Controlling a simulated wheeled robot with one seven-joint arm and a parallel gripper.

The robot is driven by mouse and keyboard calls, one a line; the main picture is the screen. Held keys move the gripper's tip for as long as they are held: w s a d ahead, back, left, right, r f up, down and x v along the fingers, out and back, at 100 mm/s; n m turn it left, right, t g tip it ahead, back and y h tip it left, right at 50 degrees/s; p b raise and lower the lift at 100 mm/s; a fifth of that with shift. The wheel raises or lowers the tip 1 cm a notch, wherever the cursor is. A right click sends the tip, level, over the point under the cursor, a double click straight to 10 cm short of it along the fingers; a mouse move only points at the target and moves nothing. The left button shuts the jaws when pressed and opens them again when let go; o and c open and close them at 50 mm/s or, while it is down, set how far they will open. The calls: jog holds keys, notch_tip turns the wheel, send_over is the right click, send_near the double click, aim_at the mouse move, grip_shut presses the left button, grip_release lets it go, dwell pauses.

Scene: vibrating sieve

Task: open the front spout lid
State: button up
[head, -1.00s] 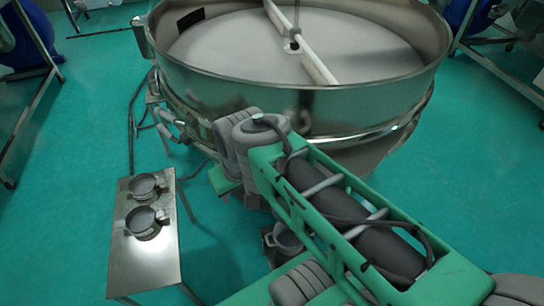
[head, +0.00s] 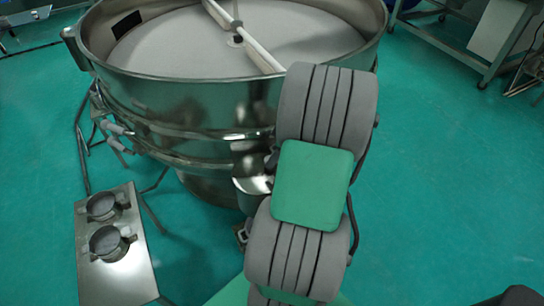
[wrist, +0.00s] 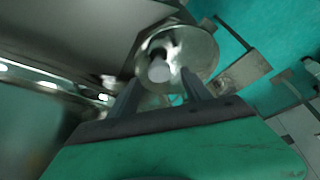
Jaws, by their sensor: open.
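The large round steel sieve (head: 240,100) stands in front of me. A metal spout (head: 252,186) sticks out of its front wall, partly hidden behind my arm. In the wrist view a shiny round metal piece (wrist: 195,48), apparently the spout end with its lid, lies just beyond my fingertips; the view is blurred, and I cannot tell the lid from the spout. My gripper (wrist: 160,78) is open, its two dark fingers apart and pointing at the round piece. I cannot tell whether they touch it. My arm hides the gripper in the head view.
A low metal table (head: 118,262) with two round clamp-like parts (head: 106,225) on it stands at the left. A metal frame (head: 470,40) stands at the back right.

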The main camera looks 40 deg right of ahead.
aim_at(258, 169)
jog(key=shift+x, duration=1.4)
jog(key=shift+c, duration=0.6)
grip_shut()
